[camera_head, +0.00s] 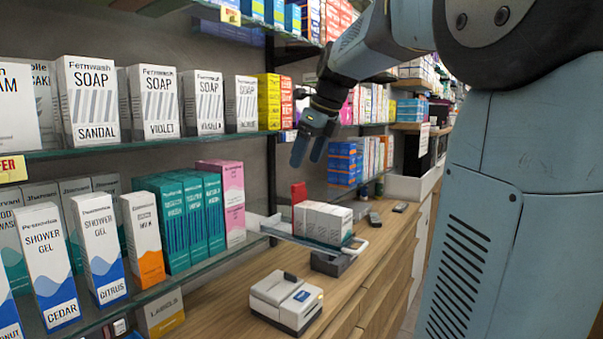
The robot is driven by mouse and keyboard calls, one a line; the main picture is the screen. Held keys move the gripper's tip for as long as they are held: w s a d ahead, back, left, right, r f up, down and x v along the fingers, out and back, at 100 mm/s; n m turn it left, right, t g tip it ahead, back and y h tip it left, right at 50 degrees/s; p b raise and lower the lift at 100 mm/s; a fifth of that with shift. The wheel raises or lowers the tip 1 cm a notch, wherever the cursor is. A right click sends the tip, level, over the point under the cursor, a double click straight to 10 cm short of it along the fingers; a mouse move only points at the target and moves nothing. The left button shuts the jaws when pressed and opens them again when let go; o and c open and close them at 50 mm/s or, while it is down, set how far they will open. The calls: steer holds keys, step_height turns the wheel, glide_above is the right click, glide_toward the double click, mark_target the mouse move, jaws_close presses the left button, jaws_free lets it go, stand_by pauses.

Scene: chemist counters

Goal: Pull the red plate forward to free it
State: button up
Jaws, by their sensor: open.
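My gripper (308,156) hangs from the arm above and slightly behind the cartons in the picture, fingers pointing down. It is open, with nothing between the fingers, and apart from the red piece below it.
The white cartons rest on a flat tray with a pale handle (356,246). A dark grey device (331,263) and a white label printer (286,302) stand nearer on the wooden counter (235,290). Glass shelves with soap (92,100) and shower gel boxes (48,265) line the left.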

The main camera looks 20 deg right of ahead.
steer(key=v, duration=0.6)
steer(key=shift+s+r, duration=0.2)
steer(key=shift+r, duration=0.1)
steer(key=shift+d, duration=0.1)
